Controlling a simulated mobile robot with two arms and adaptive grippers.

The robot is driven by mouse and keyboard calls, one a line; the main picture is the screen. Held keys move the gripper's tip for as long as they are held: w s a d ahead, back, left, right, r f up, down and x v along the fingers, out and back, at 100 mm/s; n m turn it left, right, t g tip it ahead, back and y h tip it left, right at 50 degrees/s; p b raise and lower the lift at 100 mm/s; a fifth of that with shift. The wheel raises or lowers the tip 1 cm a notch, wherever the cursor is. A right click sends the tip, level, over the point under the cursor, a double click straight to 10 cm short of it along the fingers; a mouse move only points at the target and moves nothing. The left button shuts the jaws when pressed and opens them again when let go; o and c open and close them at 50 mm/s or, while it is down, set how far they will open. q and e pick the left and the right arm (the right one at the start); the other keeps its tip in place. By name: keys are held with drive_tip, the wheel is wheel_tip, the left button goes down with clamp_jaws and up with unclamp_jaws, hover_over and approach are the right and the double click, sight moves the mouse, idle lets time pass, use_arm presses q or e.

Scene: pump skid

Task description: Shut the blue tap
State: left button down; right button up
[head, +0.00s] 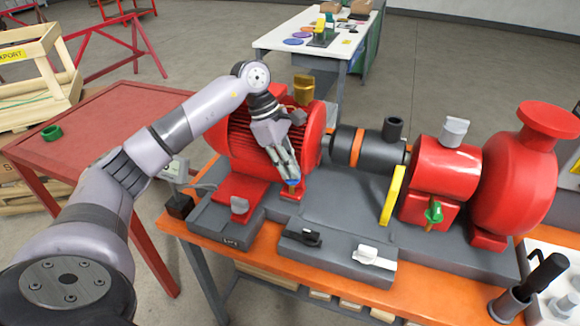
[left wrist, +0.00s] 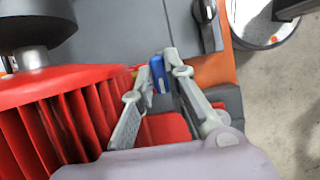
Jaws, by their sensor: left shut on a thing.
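The blue tap (head: 293,182) is on the pump skid, close beside the red finned motor (head: 245,140); only a small part of its blue handle shows in the head view. My left gripper (head: 289,179) reaches down over the motor to it, with its fingers shut on the blue handle. In the left wrist view the blue handle (left wrist: 159,76) shows between the two fingertips (left wrist: 163,70). The tap's body is mostly hidden by the fingers, so I cannot tell how far the handle is turned. My right gripper is not in view.
A green tap (head: 434,213) is on the red pump part to the right, near a yellow guard (head: 393,195). Black (head: 301,236) and white (head: 373,257) levers sit on the front block. A red table (head: 100,130) stands left. A brass part (head: 303,88) stands behind the motor.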

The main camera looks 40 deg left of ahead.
use_arm(q)
drive_tip(key=shift+r, duration=0.1)
drive_tip(key=c, duration=1.9)
unclamp_jaws()
drive_tip(key=v, duration=1.2)
drive_tip(key=shift+a, duration=0.15)
